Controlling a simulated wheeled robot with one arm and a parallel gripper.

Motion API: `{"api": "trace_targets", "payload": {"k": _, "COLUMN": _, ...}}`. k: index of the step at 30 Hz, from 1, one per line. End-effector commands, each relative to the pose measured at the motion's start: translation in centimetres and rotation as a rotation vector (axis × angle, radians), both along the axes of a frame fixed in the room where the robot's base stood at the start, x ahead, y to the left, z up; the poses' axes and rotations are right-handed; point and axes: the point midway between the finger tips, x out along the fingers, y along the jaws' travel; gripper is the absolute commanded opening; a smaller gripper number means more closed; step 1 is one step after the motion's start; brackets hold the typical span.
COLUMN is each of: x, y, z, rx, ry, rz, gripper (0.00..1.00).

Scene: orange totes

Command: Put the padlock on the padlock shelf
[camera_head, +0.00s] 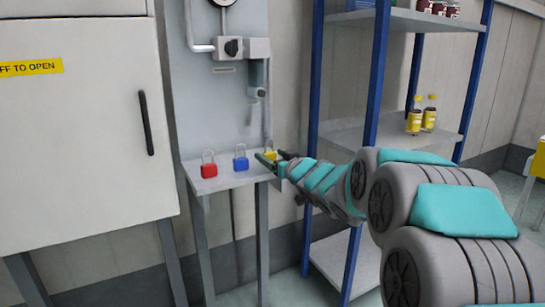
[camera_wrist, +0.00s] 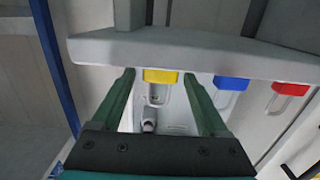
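Red (camera_head: 209,171), blue (camera_head: 240,164) and yellow (camera_head: 271,156) padlocks stand upright in a row on a small grey shelf (camera_head: 222,183), shackles up. My gripper (camera_head: 266,161) is at the shelf's right end, by the yellow padlock, partly hiding it. The wrist view appears upside down. There my open gripper (camera_wrist: 158,77) has one green finger on each side of the yellow padlock (camera_wrist: 160,76), with gaps visible. The blue padlock (camera_wrist: 232,83) and red padlock (camera_wrist: 290,89) are to the right, outside the fingers. The shelf edge (camera_wrist: 200,52) runs across above them.
A grey panel with a pipe and valve (camera_head: 231,47) rises behind the padlocks. A white cabinet (camera_head: 80,130) stands left. A blue-framed rack (camera_head: 375,75) stands right, close to my arm, with yellow bottles (camera_head: 414,122) and dark jars on its shelves.

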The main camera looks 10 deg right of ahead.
Motion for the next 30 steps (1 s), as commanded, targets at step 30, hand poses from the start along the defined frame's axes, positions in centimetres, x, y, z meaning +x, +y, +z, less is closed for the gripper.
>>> {"api": "trace_targets", "payload": {"k": 30, "x": -9.7, "y": -3.3, "z": 0.8, "rx": 0.000, "ry": -0.001, "rz": -0.003, "gripper": 0.82}}
